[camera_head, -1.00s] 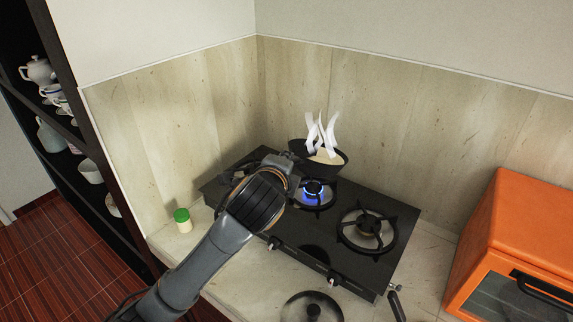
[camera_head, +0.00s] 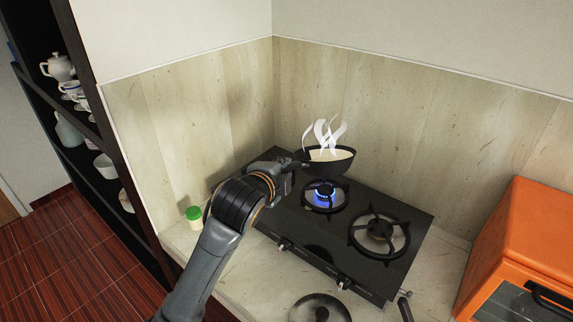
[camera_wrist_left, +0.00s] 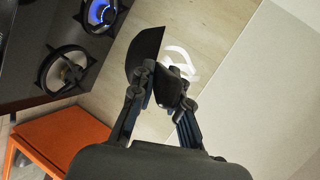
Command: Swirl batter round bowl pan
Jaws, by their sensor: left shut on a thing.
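The black bowl pan (camera_head: 337,163) is held up above the lit burner (camera_head: 325,193), apart from it. Pale batter (camera_head: 326,155) shows inside it, and white steam shapes rise from it. My left gripper (camera_head: 294,168) is shut on the pan's handle at the pan's left side. In the left wrist view the dark pan (camera_wrist_left: 146,50) shows beyond my left gripper (camera_wrist_left: 160,92), and its inside is hidden there. My right gripper is not in view.
The black stove (camera_head: 300,225) has a second, unlit burner (camera_head: 379,230) at right. A lid (camera_head: 320,309) lies on the counter in front. A green-capped jar (camera_head: 194,217) stands at left. An orange oven (camera_head: 520,250) stands at right, dark shelves (camera_head: 90,150) at far left.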

